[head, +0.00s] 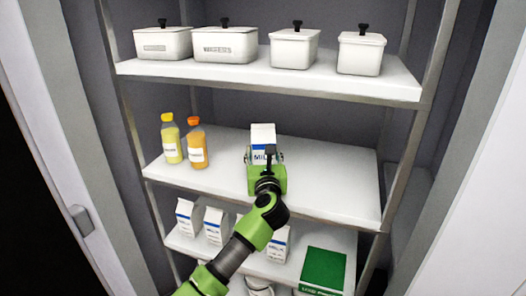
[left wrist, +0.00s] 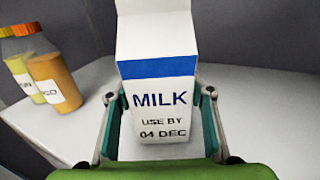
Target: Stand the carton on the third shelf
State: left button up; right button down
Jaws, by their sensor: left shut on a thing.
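A white milk carton (head: 263,135) with a blue band stands upright over the middle shelf, the one with the bottles. The left wrist view shows its front face (left wrist: 160,101), reading "MILK USE BY 04 DEC". My left gripper (head: 266,160) is shut on the carton, with a finger on each side of it, as the left wrist view also shows (left wrist: 160,112). The carton's base is near the surface of this shelf (head: 325,180); I cannot tell whether it touches. My right gripper is not in view.
A yellow bottle (head: 171,139) and an orange bottle (head: 196,146) stand left of the carton. The shelf is clear to the right. White lidded tubs (head: 225,45) fill the shelf above. Below stand several milk cartons (head: 213,226) and a green box (head: 322,270). Metal posts edge the rack.

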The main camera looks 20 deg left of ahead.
pick_arm(q)
jog(key=shift+f, duration=0.2)
jog(key=shift+f, duration=0.1)
jog(key=o, duration=1.7)
jog(key=shift+f, duration=0.15)
jog(key=shift+o, duration=0.2)
jog(key=shift+s, duration=0.1)
